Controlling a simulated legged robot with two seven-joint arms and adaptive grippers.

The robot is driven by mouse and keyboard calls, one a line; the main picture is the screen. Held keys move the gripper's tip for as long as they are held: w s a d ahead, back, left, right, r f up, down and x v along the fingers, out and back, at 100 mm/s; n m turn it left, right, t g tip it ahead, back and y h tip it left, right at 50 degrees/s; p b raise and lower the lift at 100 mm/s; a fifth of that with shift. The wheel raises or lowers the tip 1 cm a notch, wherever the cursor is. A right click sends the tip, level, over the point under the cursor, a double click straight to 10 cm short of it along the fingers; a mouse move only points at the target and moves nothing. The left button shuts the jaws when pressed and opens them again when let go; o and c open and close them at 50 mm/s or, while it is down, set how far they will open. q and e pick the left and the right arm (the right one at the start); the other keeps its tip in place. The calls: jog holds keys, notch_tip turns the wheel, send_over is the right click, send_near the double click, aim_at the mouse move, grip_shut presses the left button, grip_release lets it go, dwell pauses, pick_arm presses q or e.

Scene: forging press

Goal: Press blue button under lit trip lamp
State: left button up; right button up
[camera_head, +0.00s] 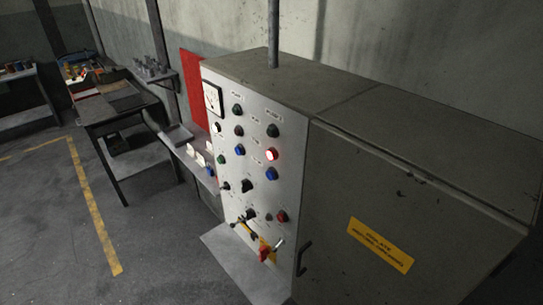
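A grey control panel (258,100) stands in the middle of the head view, its front covered with lamps, buttons and switches. One red lamp (271,155) glows brightly in the right column. A blue button (271,173) sits directly below the lit lamp. Another blue round control (239,150) is to the left, beneath a dark, unlit one (239,131). The small labels are too blurred to read. Neither of my grippers is in view, and nothing is touching the panel.
A grey cabinet door (400,190) with a yellow sign (380,245) adjoins the panel on the right. A red and yellow rotary handle (265,250) sticks out low on the panel. A dark workbench (110,115) stands at the left. Floor with a yellow line (90,205) lies clear front left.

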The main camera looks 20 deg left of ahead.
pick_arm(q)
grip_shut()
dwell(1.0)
